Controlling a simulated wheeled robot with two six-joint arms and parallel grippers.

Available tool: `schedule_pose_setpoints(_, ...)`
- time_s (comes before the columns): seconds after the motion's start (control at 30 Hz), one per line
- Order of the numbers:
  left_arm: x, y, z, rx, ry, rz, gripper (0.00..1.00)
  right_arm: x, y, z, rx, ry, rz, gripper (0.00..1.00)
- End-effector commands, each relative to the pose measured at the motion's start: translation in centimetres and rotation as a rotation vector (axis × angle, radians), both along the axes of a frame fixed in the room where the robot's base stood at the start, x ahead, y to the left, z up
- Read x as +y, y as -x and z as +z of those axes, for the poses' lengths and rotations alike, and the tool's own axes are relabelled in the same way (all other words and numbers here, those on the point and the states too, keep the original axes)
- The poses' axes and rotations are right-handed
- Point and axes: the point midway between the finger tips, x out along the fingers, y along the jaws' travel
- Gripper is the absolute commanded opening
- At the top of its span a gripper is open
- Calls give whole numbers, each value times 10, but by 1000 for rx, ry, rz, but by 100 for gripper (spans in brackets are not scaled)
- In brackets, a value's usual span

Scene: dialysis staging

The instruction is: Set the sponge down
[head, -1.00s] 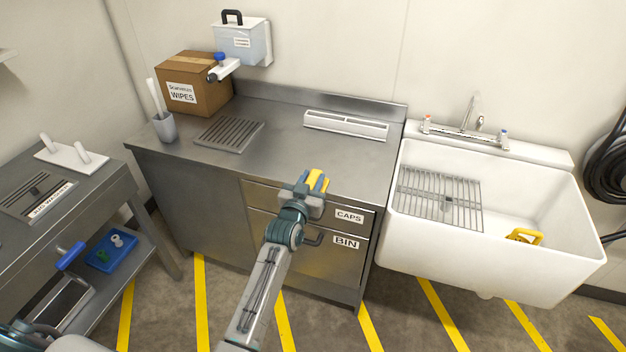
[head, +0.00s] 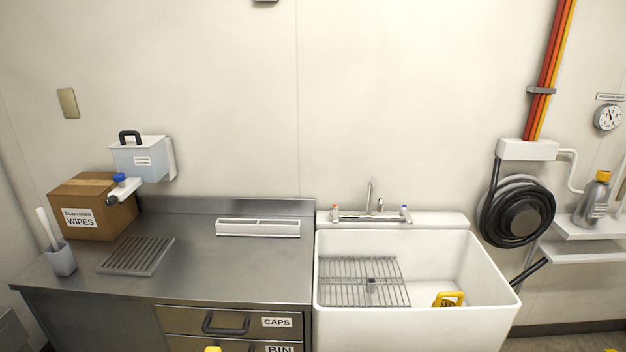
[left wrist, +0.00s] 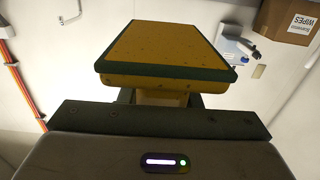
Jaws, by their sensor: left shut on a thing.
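The sponge (left wrist: 165,50) is a yellow block with a dark green layer. It fills the upper middle of the left wrist view. My left gripper (left wrist: 160,98) is shut on it, with a dark finger at each side. In the head view only a small yellow tip of the sponge (head: 212,349) shows at the bottom edge, in front of the drawers; the gripper is below the picture. My right gripper is in neither view.
The steel counter (head: 225,270) has clear room in front of the white vent strip (head: 258,228). A slatted drain plate (head: 137,256), a brush cup (head: 62,260) and a wipes box (head: 93,205) stand left. The white sink (head: 410,330) holds a wire rack (head: 362,281) and a yellow-handled item (head: 449,299).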

Motion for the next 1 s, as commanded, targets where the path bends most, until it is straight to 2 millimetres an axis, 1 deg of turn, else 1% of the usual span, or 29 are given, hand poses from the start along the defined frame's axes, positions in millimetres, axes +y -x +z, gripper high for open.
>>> schedule_pose_setpoints(0.03,1,10,4,1,0,3,5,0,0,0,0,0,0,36)
schedule_pose_setpoints(0.1,2,19,8,1,-2,6,5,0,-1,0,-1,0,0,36)
schedule_pose_setpoints(0.23,3,26,13,0,-5,8,5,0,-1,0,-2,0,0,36)
schedule_pose_setpoints(0.9,3,27,13,-1,-5,8,5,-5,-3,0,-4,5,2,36)
schedule_pose_setpoints(1.0,2,22,11,-1,-5,7,5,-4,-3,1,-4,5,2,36)
